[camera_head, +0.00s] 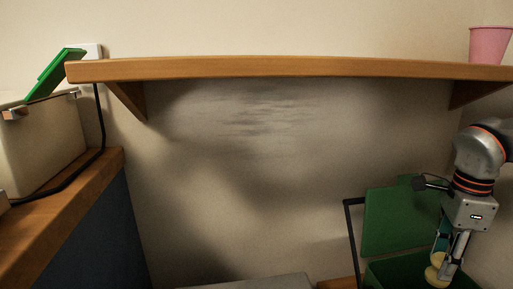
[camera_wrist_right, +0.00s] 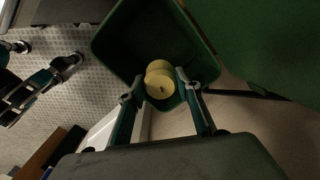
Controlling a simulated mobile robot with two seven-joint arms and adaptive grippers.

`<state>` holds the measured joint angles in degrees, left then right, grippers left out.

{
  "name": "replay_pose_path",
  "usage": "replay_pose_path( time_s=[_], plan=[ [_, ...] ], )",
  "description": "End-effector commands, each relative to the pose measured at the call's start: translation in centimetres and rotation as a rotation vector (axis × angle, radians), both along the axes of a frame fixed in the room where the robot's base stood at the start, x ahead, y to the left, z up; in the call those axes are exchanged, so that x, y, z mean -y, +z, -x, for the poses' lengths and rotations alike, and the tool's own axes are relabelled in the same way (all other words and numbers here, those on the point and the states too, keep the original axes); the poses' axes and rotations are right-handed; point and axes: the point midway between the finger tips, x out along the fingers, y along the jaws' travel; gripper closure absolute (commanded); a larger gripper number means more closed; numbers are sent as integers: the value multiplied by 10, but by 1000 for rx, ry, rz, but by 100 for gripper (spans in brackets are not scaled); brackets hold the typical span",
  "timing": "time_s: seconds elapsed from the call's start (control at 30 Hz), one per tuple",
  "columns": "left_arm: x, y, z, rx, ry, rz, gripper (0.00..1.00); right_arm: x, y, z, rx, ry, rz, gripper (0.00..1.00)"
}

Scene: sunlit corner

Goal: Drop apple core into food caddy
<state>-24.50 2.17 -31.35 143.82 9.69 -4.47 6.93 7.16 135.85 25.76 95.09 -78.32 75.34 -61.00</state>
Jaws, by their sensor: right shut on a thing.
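The apple core (camera_head: 433,272) is a pale yellow, waisted piece at the fingertips of my right gripper (camera_head: 446,268), which is shut on it. The green food caddy (camera_head: 385,275) stands at the lower right with its lid (camera_head: 400,222) raised behind it. In the right wrist view the apple core (camera_wrist_right: 159,80) sits between the two fingers (camera_wrist_right: 158,88), in front of the caddy's open inside (camera_wrist_right: 125,45). The core appears over the opening; its exact height is unclear. My left gripper (camera_wrist_right: 45,65) shows at the left of the wrist view, fingers apart and empty.
A wooden shelf (camera_head: 280,68) spans the wall above, with a pink cup (camera_head: 489,45) at its right end. A cream appliance (camera_head: 45,140) with a green slab (camera_head: 55,72) on top stands on the left counter (camera_head: 70,205). A dark frame (camera_head: 351,235) stands beside the lid.

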Motion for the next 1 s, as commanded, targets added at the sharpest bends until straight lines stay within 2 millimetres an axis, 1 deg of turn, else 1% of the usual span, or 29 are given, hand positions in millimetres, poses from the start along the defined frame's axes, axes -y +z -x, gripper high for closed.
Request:
replay_pose_path(
  time_s=[0.03, 0.07, 0.1, 0.13, 0.43, 0.57, 0.67, 0.8, 1.0],
  plan=[
    [0, 0, 0, 1, 1, 0, 100, 0, 0, 0, 0, 0, 0, 84],
    [0, 0, 0, 0, 0, 0, 100, 0, 0, 0, 0, 0, 0, 59],
    [0, 0, 0, 0, 0, 0, 100, 0, 0, 0, 0, 0, 0, 48],
    [0, 0, 0, 0, 0, -1, 100, 0, 0, 0, 0, 0, 0, 47],
    [-1, -1, 0, -2, 1, -5, 100, 0, 0, 0, 0, 0, 1, 47],
    [-1, -1, 0, -2, 1, -5, 100, 0, 7, 0, 0, 1, 1, 47],
    [0, -1, 0, -1, 0, -4, 100, 0, 18, -1, 3, 1, 3, 47],
    [0, -1, 0, -1, 0, -4, 100, 0, 40, -1, 5, 0, 2, 47],
    [0, -1, 0, -1, 0, -4, 100, 0, 66, -1, 3, 0, 1, 47]
  ],
)
